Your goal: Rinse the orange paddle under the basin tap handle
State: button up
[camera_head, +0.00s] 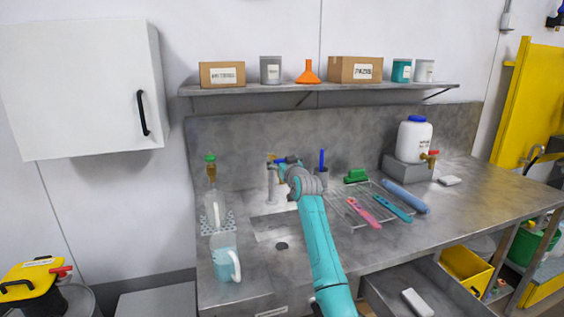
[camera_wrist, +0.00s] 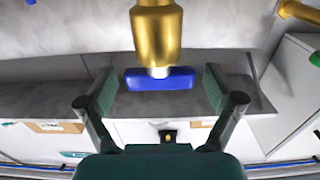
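The blue tap handle (camera_wrist: 160,78) sits on a brass tap body (camera_wrist: 157,35) in the wrist view. My gripper (camera_wrist: 160,88) is open, with one finger on each side of the blue handle and a gap at each side. In the head view my gripper (camera_head: 287,163) is at the top of the basin tap (camera_head: 271,190), partly hiding it. The sink basin (camera_head: 270,228) below is partly covered by my arm. I cannot make out an orange paddle. A pink paddle (camera_head: 362,212) and a teal-blue paddle (camera_head: 393,207) lie on the wire rack.
The wire rack (camera_head: 345,213) and a cup with a blue-handled tool (camera_head: 322,165) stand right of the tap. A bottle (camera_head: 215,207) and a jug (camera_head: 225,258) stand left. A white container (camera_head: 414,140) is farther right. An open drawer (camera_head: 445,308) juts out below.

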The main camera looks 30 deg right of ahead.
jog(key=c, duration=1.1)
jog(key=shift+d+n+y, duration=0.1)
jog(key=shift+n+y, duration=0.3)
jog(key=shift+y, duration=0.2)
jog(key=shift+n+t+y, duration=0.3)
jog(key=shift+n+y, duration=0.9)
jog(key=shift+y, duration=0.7)
jog(key=o, duration=1.2)
